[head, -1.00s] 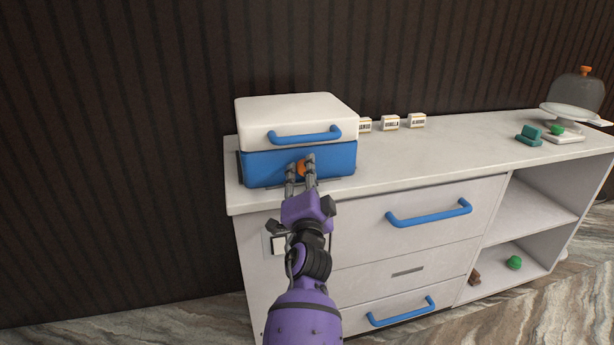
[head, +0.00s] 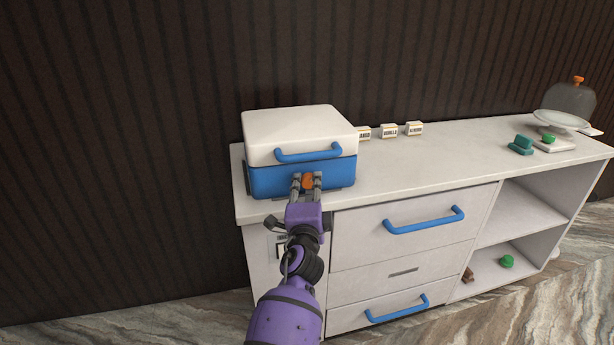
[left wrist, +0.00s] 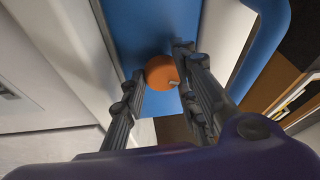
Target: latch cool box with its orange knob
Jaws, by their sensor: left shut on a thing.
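The cool box (head: 270,181) has a blue body and a white lid (head: 300,126) with a blue handle (head: 308,154). It stands on the left end of the counter with its lid down. The orange knob (head: 307,182) is on the front of the blue body, below the handle. My left gripper (head: 306,180) has its fingers on either side of the knob and is shut on it. The left wrist view shows the round orange knob (left wrist: 162,72) between the fingertips, against the blue front. My right gripper is not in view.
The white counter (head: 430,160) carries small labelled boxes (head: 389,131), green pieces (head: 521,145) and a glass dome with an orange knob (head: 571,100). Blue drawer handles (head: 424,220) stick out in front. The counter's middle top is clear.

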